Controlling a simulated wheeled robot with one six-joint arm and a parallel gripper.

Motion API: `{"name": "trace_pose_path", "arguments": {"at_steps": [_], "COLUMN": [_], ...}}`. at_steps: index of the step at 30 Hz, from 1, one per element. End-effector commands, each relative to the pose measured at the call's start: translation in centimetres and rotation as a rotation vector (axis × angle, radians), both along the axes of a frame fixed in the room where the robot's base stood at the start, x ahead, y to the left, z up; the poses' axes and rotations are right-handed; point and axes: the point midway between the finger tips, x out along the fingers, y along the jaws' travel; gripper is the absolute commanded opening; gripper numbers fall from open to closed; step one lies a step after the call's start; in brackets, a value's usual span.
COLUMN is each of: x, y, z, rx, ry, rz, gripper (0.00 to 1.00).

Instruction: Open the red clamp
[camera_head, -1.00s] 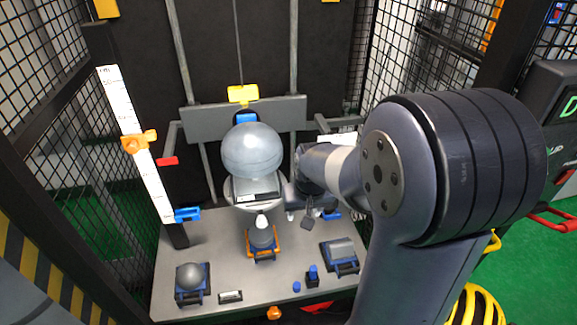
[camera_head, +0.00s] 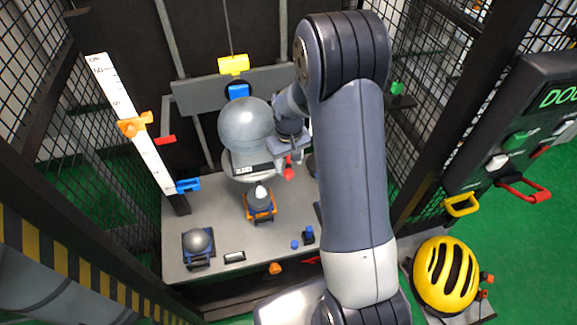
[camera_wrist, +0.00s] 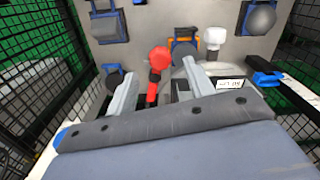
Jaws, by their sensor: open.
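A red clamp handle (camera_wrist: 158,62) with a rounded red end and a dark joint shows in the wrist view, between the two fingers of my gripper (camera_wrist: 160,72). The fingers stand apart on either side of it, with gaps visible. In the head view my gripper (camera_head: 288,170) points down just right of the big grey ball, and a bit of the red clamp (camera_head: 288,167) shows between its fingers. The lower part of the clamp is hidden by my gripper.
A big grey ball (camera_head: 245,125) rests on a stand close left of my gripper. A white ruler (camera_head: 125,120) with orange and blue sliders stands left. Smaller weights (camera_head: 198,242) lie on the grey base plate (camera_head: 225,220). A yellow helmet (camera_head: 445,275) and mesh fence are right.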

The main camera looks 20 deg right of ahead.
Motion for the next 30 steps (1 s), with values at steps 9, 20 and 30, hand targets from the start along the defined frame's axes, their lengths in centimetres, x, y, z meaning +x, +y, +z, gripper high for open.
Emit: {"name": "trace_pose_path", "arguments": {"at_steps": [9, 20, 30], "x": [-0.1, 0.0, 0.0], "y": [0.0, 0.0, 0.0], "z": [-3.4, -3.8, -3.8], "rx": [0.0, 0.0, 0.0], "ry": [0.001, -0.002, -0.001], "rz": [-0.001, -0.001, -0.001], "gripper": [0.5, 0.5, 0.23]}}
